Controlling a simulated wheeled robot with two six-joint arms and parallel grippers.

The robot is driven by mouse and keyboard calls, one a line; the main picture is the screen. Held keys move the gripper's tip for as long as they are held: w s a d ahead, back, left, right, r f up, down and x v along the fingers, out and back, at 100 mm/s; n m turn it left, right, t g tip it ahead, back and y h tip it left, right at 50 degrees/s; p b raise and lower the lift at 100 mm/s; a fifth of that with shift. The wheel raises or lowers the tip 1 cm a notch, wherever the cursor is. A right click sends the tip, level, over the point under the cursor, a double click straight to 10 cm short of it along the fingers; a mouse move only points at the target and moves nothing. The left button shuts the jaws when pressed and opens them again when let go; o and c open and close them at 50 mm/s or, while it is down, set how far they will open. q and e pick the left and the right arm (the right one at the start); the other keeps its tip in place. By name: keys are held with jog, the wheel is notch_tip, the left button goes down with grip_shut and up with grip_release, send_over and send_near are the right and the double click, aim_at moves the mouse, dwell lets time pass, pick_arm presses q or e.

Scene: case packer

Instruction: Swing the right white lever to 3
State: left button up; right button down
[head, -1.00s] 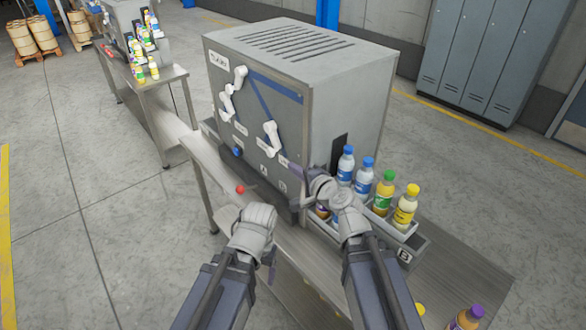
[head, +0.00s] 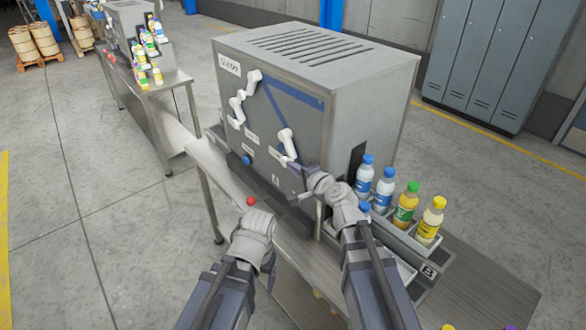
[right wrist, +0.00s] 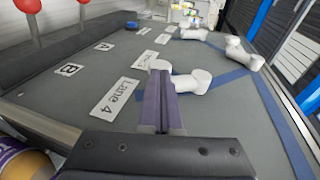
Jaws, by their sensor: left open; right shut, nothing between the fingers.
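The right white lever (head: 287,143) is on the grey front panel of the machine (head: 235,120), tilted with its lower end toward the right. In the right wrist view this lever (right wrist: 190,80) lies just past my fingertips; contact cannot be told. My right gripper (head: 297,170) is shut and empty, close below the lever's lower end; its purple fingers (right wrist: 160,98) point at the lever. My left gripper (head: 270,278) is low in front of the machine, away from the levers, its fingers mostly hidden. The position number 3 is not readable.
Other white levers (head: 240,105) are at the panel's left. A blue knob (head: 247,160), a red knob (head: 250,201) and a "Lane 4" label (right wrist: 114,97) are nearby. Bottles (head: 385,195) stand right of my right arm. A metal table (head: 480,285) extends right.

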jog(key=shift+w+f, duration=0.1)
jog(key=shift+f, duration=0.1)
jog(key=w+a+f+b, duration=0.4)
jog(key=w+a, duration=0.1)
jog(key=w, duration=0.2)
jog(key=shift+b, duration=0.3)
dwell(0.5)
jog(key=shift+a+f, duration=0.1)
jog(key=shift+a, duration=0.05)
dwell(0.5)
jog(key=s+d+f+b, duration=0.4)
jog(key=s+f+b, duration=0.5)
jog(key=shift+f+b, duration=0.4)
dwell(1.2)
